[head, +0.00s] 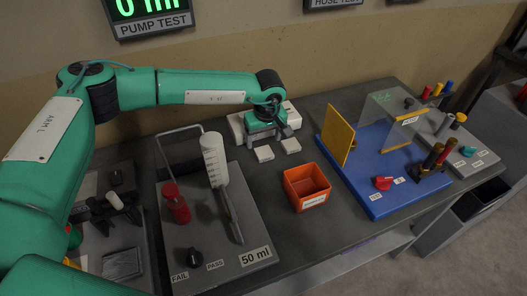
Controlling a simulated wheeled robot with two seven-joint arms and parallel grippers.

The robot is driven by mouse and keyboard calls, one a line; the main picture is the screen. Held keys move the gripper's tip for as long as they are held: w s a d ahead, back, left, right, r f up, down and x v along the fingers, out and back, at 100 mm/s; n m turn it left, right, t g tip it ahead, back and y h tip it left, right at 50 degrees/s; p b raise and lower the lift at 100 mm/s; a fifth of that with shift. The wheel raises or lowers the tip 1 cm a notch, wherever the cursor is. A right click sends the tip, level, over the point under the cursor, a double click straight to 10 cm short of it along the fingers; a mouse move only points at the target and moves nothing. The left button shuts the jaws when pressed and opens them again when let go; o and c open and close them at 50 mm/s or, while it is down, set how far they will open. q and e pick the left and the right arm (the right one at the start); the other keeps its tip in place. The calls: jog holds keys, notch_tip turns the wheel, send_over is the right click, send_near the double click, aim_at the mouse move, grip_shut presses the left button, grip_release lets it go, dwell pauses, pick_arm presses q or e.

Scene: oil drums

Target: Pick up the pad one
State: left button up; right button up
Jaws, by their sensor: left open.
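Two small pale pads lie on the dark bench in front of a white box (292,114), a left pad (264,154) and a right pad (291,146). No label shows on either, so I cannot tell which is pad one. My left gripper (270,136) points down just behind the pads, in front of the white box. Its jaws are open, and nothing shows held in them. The arm covers part of the white box. I cannot tell how high the fingertips are above the bench. My right gripper is not in view.
An orange bin (307,186) stands right of the pads. A blue base (385,190) with a clear screen and yellow panel is further right. A grey plate (225,255) with a white cylinder (214,158) and red-handled part (175,203) is at left. Bench between is clear.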

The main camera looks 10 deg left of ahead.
aim_at(264, 152)
pick_arm(q)
notch_tip(264, 152, down, 3)
jog(key=shift+s+d+r+p, duration=0.15)
jog(key=shift+r+p, duration=0.05)
jog(key=shift+p, duration=0.65)
notch_tip(264, 152, down, 2)
jog(key=shift+f, duration=0.1)
jog(key=shift+w+f, duration=0.2)
jog(key=shift+f, duration=0.05)
jog(key=c, duration=1)
jog(key=shift+c, duration=0.2)
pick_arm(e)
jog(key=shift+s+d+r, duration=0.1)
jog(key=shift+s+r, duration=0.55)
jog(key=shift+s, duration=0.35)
pick_arm(q)
jog(key=shift+r, duration=0.1)
